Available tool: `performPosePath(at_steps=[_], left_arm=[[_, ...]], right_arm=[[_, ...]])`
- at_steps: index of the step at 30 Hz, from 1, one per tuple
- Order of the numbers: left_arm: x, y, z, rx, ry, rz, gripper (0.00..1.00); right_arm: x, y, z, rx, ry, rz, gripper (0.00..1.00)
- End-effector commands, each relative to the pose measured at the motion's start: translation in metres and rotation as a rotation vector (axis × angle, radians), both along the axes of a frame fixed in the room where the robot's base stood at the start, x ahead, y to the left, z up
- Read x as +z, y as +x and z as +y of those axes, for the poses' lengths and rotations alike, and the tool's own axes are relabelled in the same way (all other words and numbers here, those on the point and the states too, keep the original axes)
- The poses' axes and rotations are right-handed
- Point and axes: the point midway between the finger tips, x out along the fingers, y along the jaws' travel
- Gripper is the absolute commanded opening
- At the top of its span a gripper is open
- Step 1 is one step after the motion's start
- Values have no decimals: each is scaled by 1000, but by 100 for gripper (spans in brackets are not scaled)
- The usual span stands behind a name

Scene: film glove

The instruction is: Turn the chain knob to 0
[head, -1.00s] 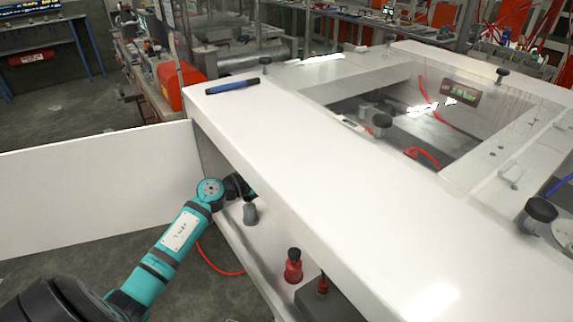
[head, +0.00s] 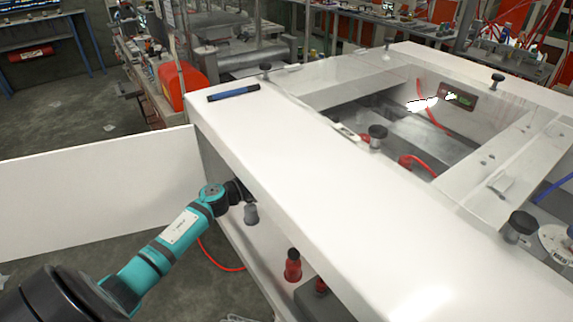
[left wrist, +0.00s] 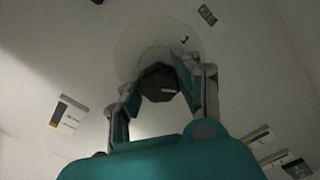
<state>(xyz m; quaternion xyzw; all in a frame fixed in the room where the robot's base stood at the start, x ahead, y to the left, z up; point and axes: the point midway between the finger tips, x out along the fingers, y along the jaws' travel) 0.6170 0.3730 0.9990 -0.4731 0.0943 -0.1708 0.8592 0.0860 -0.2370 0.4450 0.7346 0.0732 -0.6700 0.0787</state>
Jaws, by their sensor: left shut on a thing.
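In the left wrist view, a dark faceted knob (left wrist: 158,84) sits in front of a pale round dial plate (left wrist: 140,40) on a white panel. My left gripper (left wrist: 158,88) has its fingers on both sides of the knob and is shut on it. A light mark shows on the knob's face. In the head view, my teal left arm reaches under the white machine's top at its left side; the gripper and the knob are hidden there. My right gripper is not in view.
The white machine top (head: 300,180) fills the middle, with a blue pen-like object (head: 233,92) on it. A white door panel (head: 90,190) stands open at left. Below the top are a red bottle (head: 292,266) and a grey knob-like part (head: 251,214).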

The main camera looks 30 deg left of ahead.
Motion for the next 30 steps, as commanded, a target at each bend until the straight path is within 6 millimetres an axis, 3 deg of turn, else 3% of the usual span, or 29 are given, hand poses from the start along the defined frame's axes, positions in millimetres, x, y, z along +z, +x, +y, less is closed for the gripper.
performPosePath(at_steps=[30], left_arm=[[1, 0, 1, 3, -821, 342, 1]], right_arm=[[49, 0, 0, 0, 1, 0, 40]])
